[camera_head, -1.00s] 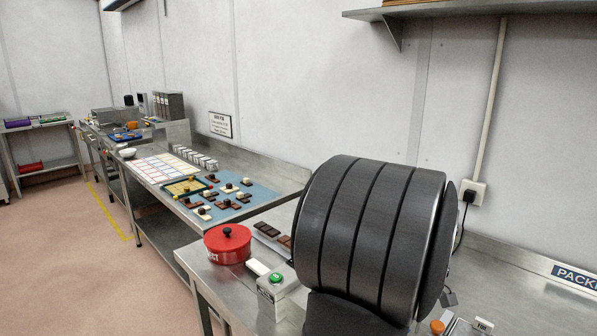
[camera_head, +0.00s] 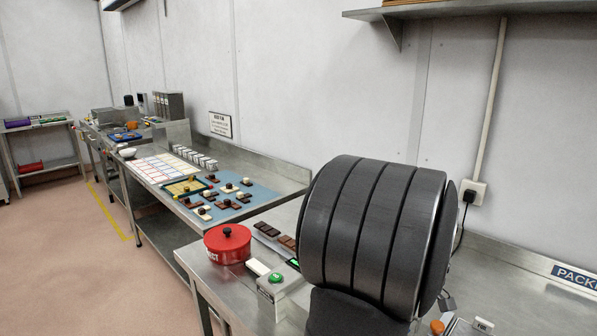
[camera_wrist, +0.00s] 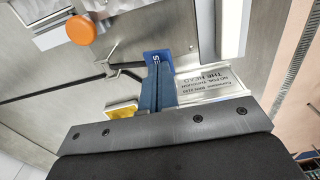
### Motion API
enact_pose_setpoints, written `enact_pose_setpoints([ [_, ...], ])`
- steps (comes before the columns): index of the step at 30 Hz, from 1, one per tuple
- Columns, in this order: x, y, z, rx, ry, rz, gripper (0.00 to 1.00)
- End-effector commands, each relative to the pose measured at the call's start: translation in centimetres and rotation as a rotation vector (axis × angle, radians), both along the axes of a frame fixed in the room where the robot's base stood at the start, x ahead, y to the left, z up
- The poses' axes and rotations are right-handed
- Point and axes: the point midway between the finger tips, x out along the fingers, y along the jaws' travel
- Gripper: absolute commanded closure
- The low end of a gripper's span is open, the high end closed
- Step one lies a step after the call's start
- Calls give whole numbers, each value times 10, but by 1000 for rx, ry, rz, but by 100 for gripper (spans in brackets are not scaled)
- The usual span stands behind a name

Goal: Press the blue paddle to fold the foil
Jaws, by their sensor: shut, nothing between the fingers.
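The blue paddle (camera_wrist: 157,56) shows in the upper middle of the wrist view, with part of a white letter on it. My gripper (camera_wrist: 161,78) is shut and empty, its blue-grey fingers pointing at the paddle and covering much of it. I cannot tell whether the fingertips touch it. A small yellow and white piece (camera_wrist: 121,109) lies left of the fingers, partly hidden by my gripper body; I cannot tell whether it is the foil. In the head view my large dark arm link hides the paddle and my gripper.
An orange knob (camera_wrist: 81,30) stands left of the paddle, with a dark thin rod near it. A printed plate (camera_wrist: 213,83) lies to the right. In the head view, a red pot (camera_head: 228,244) and a green-button box (camera_head: 278,284) stand left of my arm.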

Motion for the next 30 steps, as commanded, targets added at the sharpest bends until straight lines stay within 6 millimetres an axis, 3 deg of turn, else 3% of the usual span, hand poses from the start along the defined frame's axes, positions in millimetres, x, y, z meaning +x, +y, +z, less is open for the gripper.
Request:
enact_pose_setpoints([
  [30, -1, 0, -42, 1, 2, 0, 100],
])
